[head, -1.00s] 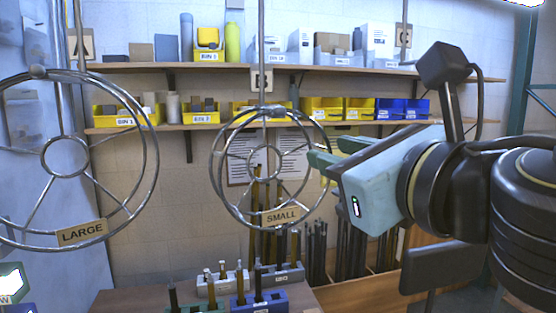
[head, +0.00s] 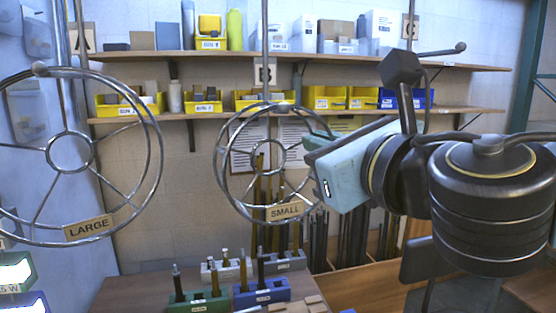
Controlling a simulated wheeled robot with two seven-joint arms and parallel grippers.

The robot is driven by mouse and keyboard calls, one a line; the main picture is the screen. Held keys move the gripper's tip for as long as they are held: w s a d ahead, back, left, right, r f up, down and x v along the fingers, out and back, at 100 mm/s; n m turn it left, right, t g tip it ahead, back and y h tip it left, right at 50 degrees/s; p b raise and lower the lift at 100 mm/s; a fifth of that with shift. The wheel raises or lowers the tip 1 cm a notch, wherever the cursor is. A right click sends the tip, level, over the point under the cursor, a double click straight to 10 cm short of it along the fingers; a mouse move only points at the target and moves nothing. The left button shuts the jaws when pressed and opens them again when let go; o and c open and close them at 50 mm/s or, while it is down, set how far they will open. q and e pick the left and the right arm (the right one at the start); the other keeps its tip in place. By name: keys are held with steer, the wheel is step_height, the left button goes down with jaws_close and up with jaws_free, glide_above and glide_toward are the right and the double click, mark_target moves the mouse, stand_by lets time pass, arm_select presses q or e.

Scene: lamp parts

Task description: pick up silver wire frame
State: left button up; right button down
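Two silver wire frames hang from thin rods, each a hoop pair with spokes and an inner ring. The large wire frame (head: 159,165), tagged LARGE, is at the left. The small wire frame (head: 218,160), tagged SMALL, hangs near the middle. My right gripper (head: 319,138), pale blue with green fingers, is at the upper right rim of the small frame and overlaps it in the picture. Its fingers are seen nearly edge-on, so I cannot tell whether they touch or grip the rim. My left gripper is not in view.
A lower shelf (head: 235,114) holds yellow and blue bins behind the frames; an upper shelf (head: 240,55) holds boxes and bottles. On the table (head: 130,292) below stand a green block (head: 200,303) and a blue block (head: 262,291) with upright rods.

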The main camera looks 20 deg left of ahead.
steer(key=shift+r, duration=0.15)
step_height(320, 180, up, 10)
steer(key=shift+f+p, duration=0.1)
steer(key=shift+p, duration=0.25)
stand_by(0.5)
